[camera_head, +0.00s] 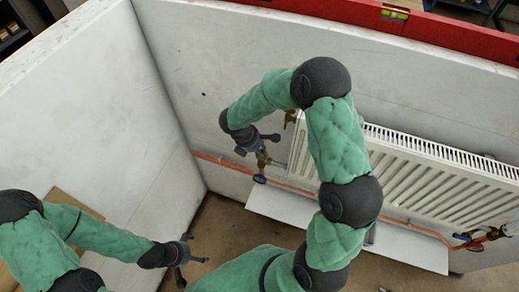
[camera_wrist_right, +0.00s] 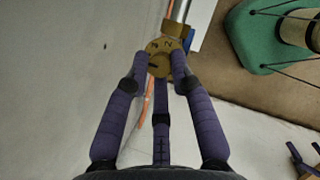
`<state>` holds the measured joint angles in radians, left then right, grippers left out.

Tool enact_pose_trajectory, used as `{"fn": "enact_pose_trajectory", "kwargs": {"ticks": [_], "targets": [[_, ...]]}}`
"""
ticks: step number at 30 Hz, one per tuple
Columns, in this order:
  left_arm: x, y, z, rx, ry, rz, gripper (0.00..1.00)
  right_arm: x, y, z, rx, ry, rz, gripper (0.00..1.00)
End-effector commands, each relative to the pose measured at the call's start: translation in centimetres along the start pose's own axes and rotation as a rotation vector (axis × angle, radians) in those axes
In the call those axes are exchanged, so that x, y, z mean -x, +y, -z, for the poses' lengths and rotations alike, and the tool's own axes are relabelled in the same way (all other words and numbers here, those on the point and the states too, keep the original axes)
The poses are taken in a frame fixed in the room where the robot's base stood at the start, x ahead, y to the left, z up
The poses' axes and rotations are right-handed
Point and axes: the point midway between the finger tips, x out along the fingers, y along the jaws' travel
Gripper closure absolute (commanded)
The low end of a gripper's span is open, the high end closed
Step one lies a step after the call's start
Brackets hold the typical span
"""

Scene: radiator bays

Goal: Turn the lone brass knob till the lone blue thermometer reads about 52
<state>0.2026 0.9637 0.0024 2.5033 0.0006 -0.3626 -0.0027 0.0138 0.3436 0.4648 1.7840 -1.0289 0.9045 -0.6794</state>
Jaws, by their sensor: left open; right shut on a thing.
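My right gripper (camera_head: 259,147) is at the left end of the radiator. In the right wrist view, its fingers (camera_wrist_right: 165,72) are closed around a round brass knob (camera_wrist_right: 160,58) with dark marks on its face. In the head view, brass (camera_head: 263,160) shows just below the fingers. A small blue round piece (camera_head: 259,179), perhaps the thermometer, sits below it near the copper pipe; its reading is too small to tell. A blue edge (camera_wrist_right: 188,38) shows behind the knob in the wrist view. My left gripper (camera_head: 188,262) is open and empty, low at left.
The white radiator (camera_head: 430,180) hangs on the wall, with a copper pipe (camera_head: 215,160) below. Brass, red and blue fittings (camera_head: 478,239) are at its right end. A brass fitting (camera_head: 290,118) is near its upper left corner. A red spirit level (camera_head: 450,32) lies along the wall top.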

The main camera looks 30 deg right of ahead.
Motion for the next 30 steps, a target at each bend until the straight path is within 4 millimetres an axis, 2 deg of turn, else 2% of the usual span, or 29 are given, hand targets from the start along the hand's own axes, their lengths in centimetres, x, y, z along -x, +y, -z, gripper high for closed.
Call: {"fn": "enact_pose_trajectory", "kwargs": {"ticks": [8,30], "targets": [[0.2,0.1,0.0,0.0,0.0,0.0,0.0,0.0,0.1,-0.2,-0.108,-0.005,0.048,1.0],[1.2,0.4,-0.1,0.0,0.0,0.0,0.0,-0.1,0.4,-0.5,-0.624,-0.008,0.262,1.0]]}}
